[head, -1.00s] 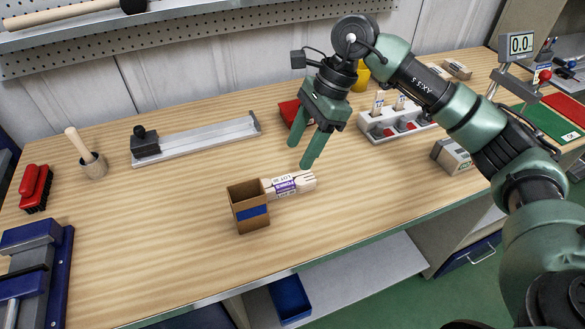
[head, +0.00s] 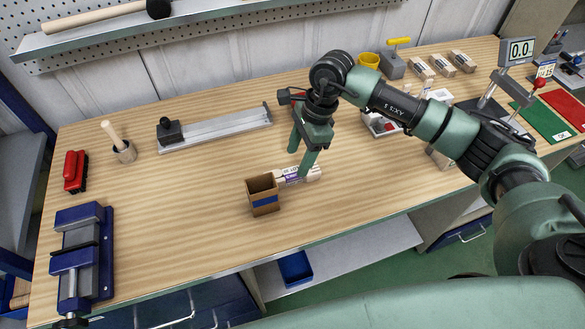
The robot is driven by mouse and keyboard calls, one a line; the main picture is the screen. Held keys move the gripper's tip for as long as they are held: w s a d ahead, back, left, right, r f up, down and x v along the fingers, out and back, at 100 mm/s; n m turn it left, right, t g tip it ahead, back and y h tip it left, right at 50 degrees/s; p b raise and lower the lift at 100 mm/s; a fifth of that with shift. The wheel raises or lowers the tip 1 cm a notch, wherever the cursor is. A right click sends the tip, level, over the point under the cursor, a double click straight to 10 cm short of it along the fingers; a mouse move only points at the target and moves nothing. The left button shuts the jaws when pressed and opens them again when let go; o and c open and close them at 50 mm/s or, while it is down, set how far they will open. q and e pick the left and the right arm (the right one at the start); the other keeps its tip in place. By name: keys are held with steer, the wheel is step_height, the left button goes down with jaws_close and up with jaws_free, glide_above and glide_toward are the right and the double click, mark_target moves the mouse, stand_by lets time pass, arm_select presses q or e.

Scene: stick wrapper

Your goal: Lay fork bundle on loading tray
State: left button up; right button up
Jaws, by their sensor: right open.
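The fork bundle (head: 313,174) is a pale wooden bundle with a white and purple printed wrapper. It lies on the bench against the right side of a small open cardboard box (head: 263,198); I cannot tell whether its left end is inside. My right gripper (head: 298,163) is open, its fingers pointing down above the bundle, with one finger covering part of it. A long grey metal tray (head: 225,127) with a black knobbed block at its left end lies further back; it looks like the loading tray. My left gripper is out of view.
A blue vise (head: 82,255) and a red brush (head: 75,170) are at the left, near a wooden cup with a pestle (head: 123,150). Several wrapped bundles (head: 436,65) and a scale display (head: 515,50) are at the right. The bench's left middle is clear.

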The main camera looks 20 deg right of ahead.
mark_target(294, 172)
steer(key=p+x, duration=0.3)
steer(key=x, duration=0.1)
steer(key=shift+s+f, duration=0.1)
steer(key=shift+f, duration=0.25)
steer(key=shift+a+f, duration=0.1)
steer(key=shift+f, duration=0.55)
jaws_close()
